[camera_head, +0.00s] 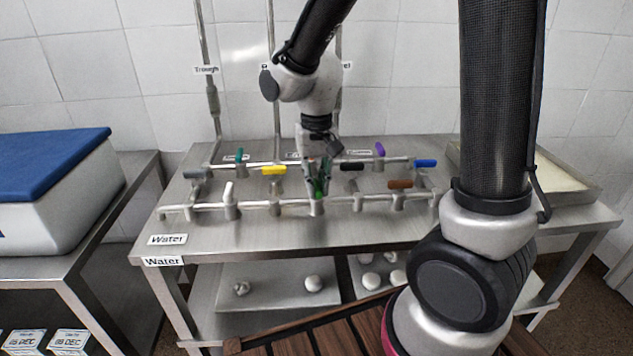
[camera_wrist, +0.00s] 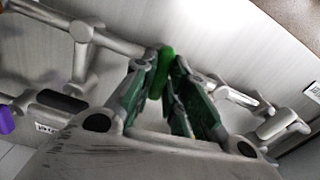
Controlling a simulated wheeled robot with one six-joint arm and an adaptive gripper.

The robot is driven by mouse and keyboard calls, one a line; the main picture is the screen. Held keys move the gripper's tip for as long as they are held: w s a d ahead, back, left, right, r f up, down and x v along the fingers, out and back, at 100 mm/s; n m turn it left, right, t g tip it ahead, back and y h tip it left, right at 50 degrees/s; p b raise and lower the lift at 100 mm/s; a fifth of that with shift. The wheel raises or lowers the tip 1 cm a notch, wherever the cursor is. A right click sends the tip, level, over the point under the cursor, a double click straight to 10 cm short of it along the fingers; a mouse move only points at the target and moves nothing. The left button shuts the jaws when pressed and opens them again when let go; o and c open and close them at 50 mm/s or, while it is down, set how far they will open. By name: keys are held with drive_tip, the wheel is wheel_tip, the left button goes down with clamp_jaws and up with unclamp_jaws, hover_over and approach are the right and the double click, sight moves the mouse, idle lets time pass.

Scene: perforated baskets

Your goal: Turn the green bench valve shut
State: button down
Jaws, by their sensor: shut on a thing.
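The green valve handle (camera_head: 318,189) is on the front pipe run of the steel bench, near its middle. My gripper (camera_head: 318,178) reaches down from above with its fingers around the handle. In the wrist view the bright green handle (camera_wrist: 161,74) sits between the two fingertips (camera_wrist: 164,66), and the fingers are shut on it. The fingers partly cover the handle, and its exact angle to the pipe is hard to tell in the head view.
Close by on the bench (camera_head: 270,232) are yellow (camera_head: 274,171), black (camera_head: 351,167), brown (camera_head: 400,184), white (camera_head: 229,190), teal (camera_head: 239,156), purple (camera_head: 379,149), blue (camera_head: 425,163) and grey (camera_head: 197,173) handles. The bench front is clear. A blue-lidded box (camera_head: 55,160) stands left.

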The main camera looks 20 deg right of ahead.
sight(317, 185)
drive_tip(key=shift+m, duration=0.9)
drive_tip(key=c, duration=1.4)
unclamp_jaws()
drive_tip(key=shift+r, duration=0.1)
wheel_tip(317, 185, up, 12)
drive_tip(key=shift+f, duration=0.1)
